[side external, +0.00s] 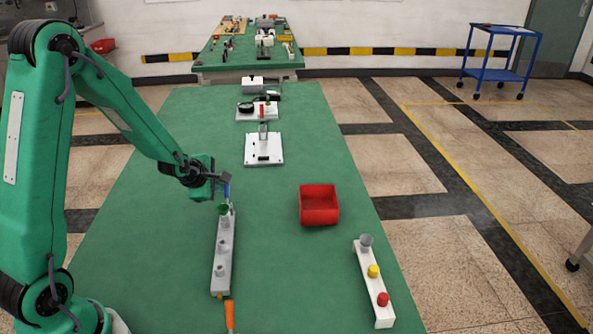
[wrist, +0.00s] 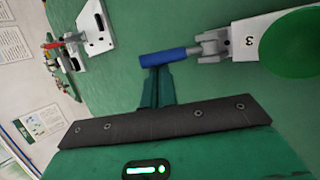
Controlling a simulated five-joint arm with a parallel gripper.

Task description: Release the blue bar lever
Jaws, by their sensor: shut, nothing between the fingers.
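The blue bar lever (side external: 227,190) stands at the far end of a long pale fixture (side external: 221,255), beside a green round part (side external: 223,209). In the wrist view the blue bar (wrist: 165,57) runs from a grey hinged bracket (wrist: 212,45) on a white plate marked 3 (wrist: 249,42). A large green disc (wrist: 296,45) shows at the right. My gripper (wrist: 157,76) is shut and empty. Its fingertips are right at the blue bar in the picture; I cannot tell whether they touch it.
A red open bin (side external: 319,207) stands to the right. A white strip (side external: 384,316) with grey, yellow and red knobs lies at the front right. An orange handle (side external: 229,316) is near the front edge. A white plate device (side external: 264,152) stands farther back. Green table between them is clear.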

